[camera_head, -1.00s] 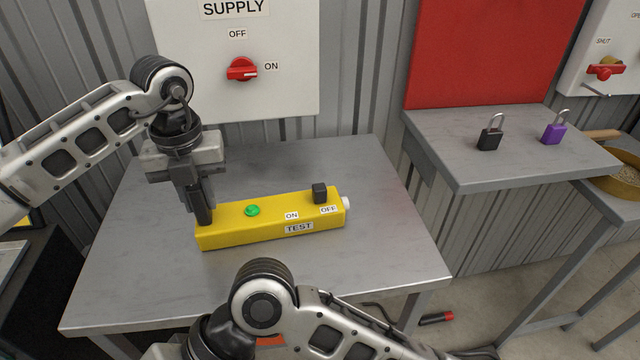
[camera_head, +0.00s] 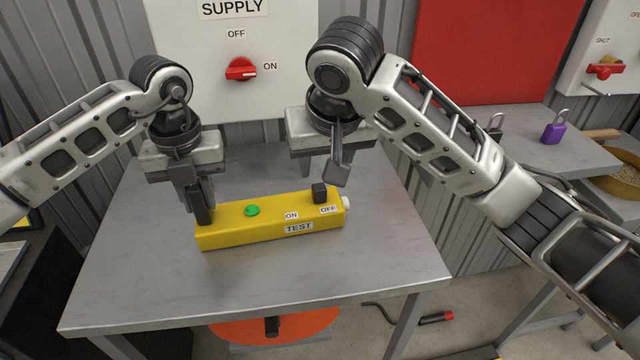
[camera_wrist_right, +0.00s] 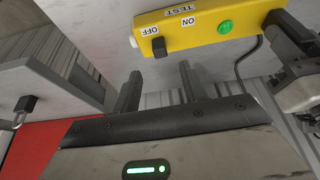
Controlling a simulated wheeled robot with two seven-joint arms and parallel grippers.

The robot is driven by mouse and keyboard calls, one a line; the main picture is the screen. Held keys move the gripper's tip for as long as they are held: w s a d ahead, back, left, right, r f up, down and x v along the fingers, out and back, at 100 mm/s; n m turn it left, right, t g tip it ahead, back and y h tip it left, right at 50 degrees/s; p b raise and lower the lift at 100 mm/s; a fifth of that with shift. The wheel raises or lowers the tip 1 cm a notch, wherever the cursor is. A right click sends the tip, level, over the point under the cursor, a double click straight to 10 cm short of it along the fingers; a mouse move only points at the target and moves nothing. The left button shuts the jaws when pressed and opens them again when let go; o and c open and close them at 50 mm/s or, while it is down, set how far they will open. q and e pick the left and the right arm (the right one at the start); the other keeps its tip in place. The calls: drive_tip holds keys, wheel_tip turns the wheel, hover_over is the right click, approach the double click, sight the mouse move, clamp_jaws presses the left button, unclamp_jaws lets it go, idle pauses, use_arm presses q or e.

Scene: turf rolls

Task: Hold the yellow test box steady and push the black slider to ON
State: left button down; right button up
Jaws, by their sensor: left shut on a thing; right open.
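The yellow test box (camera_head: 265,233) lies on the grey metal table, with a green button or lamp (camera_head: 252,210) on top and ON, OFF and TEST labels. Its black slider (camera_head: 320,193) is at the OFF end; it also shows in the right wrist view (camera_wrist_right: 158,46). My left gripper (camera_head: 203,212) is shut on the left end of the box. My right gripper (camera_head: 338,172) is open and empty, above and behind the box's right end, apart from the slider. In the right wrist view its two fingers (camera_wrist_right: 158,92) point toward the box.
The table (camera_head: 130,290) is clear in front of the box. Behind it stands the SUPPLY panel (camera_head: 290,50) with a red knob (camera_head: 241,69) pointing to ON. On a side shelf to the right are a purple padlock (camera_head: 553,133) and a black padlock (camera_head: 495,125), partly hidden by my right arm.

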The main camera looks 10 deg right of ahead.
sight(320, 188)
drive_tip(key=x, duration=0.8)
drive_tip(key=shift+w+f, duration=0.15)
drive_tip(key=shift+f, duration=0.05)
